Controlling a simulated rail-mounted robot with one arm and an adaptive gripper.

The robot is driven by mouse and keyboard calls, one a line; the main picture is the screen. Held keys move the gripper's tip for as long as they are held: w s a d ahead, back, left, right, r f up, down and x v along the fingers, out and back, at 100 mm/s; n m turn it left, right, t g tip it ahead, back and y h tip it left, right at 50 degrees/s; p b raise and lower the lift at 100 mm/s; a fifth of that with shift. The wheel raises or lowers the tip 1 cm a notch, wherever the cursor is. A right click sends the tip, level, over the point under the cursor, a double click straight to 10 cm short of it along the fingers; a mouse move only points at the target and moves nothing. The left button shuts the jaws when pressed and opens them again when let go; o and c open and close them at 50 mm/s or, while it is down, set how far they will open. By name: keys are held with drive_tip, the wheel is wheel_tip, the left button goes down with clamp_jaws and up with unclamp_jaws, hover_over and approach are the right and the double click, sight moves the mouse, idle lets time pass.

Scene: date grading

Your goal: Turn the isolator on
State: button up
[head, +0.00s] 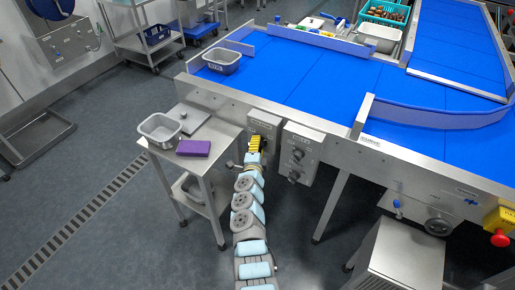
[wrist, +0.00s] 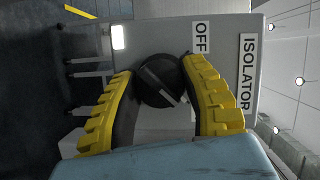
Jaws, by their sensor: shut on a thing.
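The isolator is a grey box (wrist: 225,70) with a round black knob (wrist: 160,82), and "OFF" and "ISOLATOR" labels that read sideways in the wrist view. A pale line on the knob slants toward the lower right there. My gripper (wrist: 160,85) has its two yellow fingers on either side of the knob and is shut on it. A small lit white patch shows on the box's upper left. Any "ON" label is hidden or out of view. In the head view the isolator box (head: 265,121) hangs on the conveyor's front side, with my gripper (head: 254,143) at its lower part.
A second grey control box (head: 301,153) is close to the right of my gripper. A steel stand on the left holds a metal pan (head: 160,130) and a purple block (head: 194,148). The blue conveyor (head: 320,75) is above and behind. A red emergency stop button (head: 500,239) is far right.

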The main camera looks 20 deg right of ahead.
drive_tip(key=shift+f, duration=0.1)
idle(0.3)
drive_tip(key=o, duration=1.2)
